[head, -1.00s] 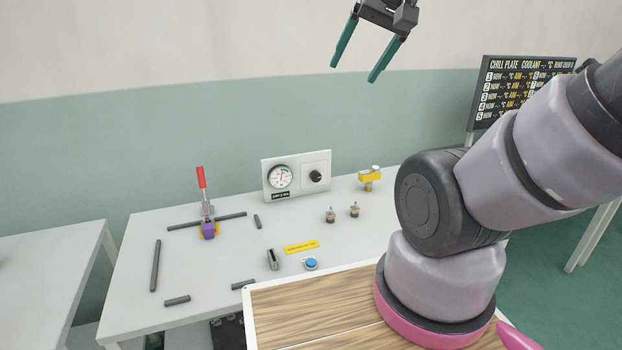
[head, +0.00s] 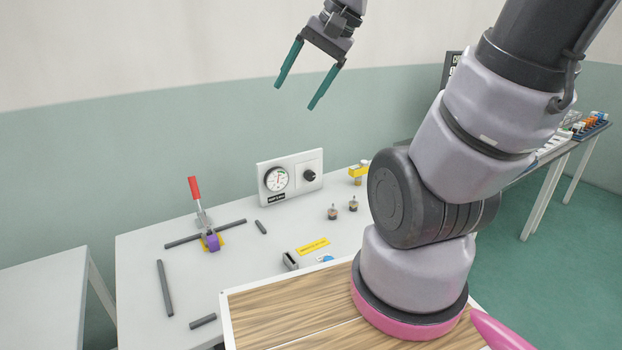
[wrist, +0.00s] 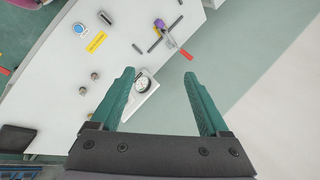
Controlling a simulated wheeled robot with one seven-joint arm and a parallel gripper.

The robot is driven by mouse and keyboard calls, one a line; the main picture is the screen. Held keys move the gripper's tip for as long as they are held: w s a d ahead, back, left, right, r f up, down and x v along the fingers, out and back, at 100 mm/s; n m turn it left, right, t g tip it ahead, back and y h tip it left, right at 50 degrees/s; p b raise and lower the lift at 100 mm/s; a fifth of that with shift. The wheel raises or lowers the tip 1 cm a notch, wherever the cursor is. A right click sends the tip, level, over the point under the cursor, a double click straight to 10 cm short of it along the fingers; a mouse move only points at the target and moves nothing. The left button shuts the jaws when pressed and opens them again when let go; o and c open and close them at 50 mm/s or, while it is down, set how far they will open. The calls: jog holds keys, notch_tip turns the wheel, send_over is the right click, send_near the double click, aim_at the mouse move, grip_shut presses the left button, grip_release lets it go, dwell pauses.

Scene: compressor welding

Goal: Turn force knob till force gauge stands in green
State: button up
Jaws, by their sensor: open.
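The black force knob (head: 309,175) sits on the right half of a white panel (head: 290,193) at the back of the grey table. The round force gauge (head: 276,179) is on the panel's left half; its needle and coloured zones are too small to read surely. My gripper (head: 297,95) is open and empty, high above the panel, with its green fingers apart. In the wrist view the gauge (wrist: 142,84) shows between the open fingers (wrist: 158,75), far below them. The knob is not clear there.
A red-handled clamp (head: 204,215) stands left of the panel. Two small knobbed parts (head: 333,212) and a yellow fixture (head: 358,172) are to the right. Dark bars (head: 164,287), a yellow label (head: 312,246) and a blue button (head: 326,258) lie nearer. Space around my gripper is clear.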

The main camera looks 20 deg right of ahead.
jog(key=w+f+m+t+y, duration=0.2)
jog(key=w+f+m+y, duration=0.2)
jog(key=w+f+m, duration=0.4)
jog(key=w+f+m+t+y, duration=0.1)
jog(key=w+f+m+y, duration=0.3)
jog(key=w, duration=0.5)
jog(key=m+t+h, duration=0.6)
jog(key=m+h, duration=0.4)
jog(key=m, duration=0.6)
send_near(312, 176)
jog(key=x, duration=0.8)
jog(key=shift+w+a+f, duration=0.1)
jog(key=shift+w+f, duration=0.1)
jog(key=shift+w, duration=0.05)
grip_shut()
